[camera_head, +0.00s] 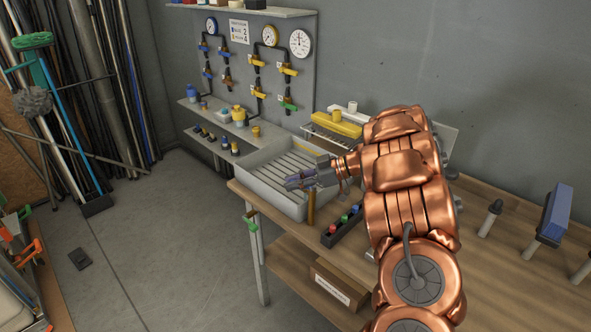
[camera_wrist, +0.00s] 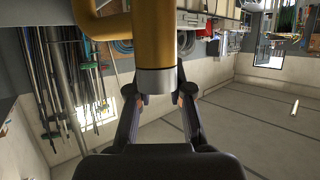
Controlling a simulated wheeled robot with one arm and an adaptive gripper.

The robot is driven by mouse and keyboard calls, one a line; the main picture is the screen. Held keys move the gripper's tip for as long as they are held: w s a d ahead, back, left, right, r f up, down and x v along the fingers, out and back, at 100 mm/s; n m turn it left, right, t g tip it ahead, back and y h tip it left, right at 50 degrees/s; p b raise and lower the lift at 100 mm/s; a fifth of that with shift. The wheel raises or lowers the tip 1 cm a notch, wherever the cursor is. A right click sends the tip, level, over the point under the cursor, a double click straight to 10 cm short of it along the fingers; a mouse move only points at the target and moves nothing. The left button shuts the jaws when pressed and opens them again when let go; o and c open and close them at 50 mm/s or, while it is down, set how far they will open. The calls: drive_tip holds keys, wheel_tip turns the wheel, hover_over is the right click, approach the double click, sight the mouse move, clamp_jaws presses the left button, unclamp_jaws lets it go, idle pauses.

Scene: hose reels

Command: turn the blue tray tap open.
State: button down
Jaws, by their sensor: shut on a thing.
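My gripper (camera_head: 300,182) is at the front edge of the pale ribbed tray (camera_head: 262,195). In the wrist view its two fingers (camera_wrist: 160,98) are shut on a yellow-brown fitting (camera_wrist: 153,40) at its silver collar. The fitting has a curved yellow arm to the left; its far end runs out of view. No blue handle shows clearly at the tray.
A wall board carries blue, orange and green taps (camera_head: 288,103) under gauges (camera_head: 300,43). A black holder (camera_head: 343,226) with coloured knobs stands on the wooden bench (camera_head: 470,260) right of the tray. A yellow object (camera_head: 337,124) lies behind the tray.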

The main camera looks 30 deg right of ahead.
drive_tip(key=shift+s+a+n+g+y+p, duration=0.15)
drive_tip(key=shift+s+n+g+y+p, duration=0.3)
drive_tip(key=shift+n+g, duration=0.6)
drive_tip(key=shift+s+a+n+g+y+p, duration=0.15)
drive_tip(key=shift+s+n+g+y+p, duration=0.25)
drive_tip(key=shift+n+g, duration=0.65)
drive_tip(key=shift+s+a+n+g+y+p, duration=0.15)
drive_tip(key=shift+s+n+g+y+p, duration=0.3)
drive_tip(key=shift+n+g, duration=0.55)
drive_tip(key=shift+g, duration=0.4)
drive_tip(key=c, duration=1)
unclamp_jaws()
drive_tip(key=shift+c, duration=0.2)
drive_tip(key=shift+w+t, duration=0.15)
drive_tip(key=shift+t, duration=0.15)
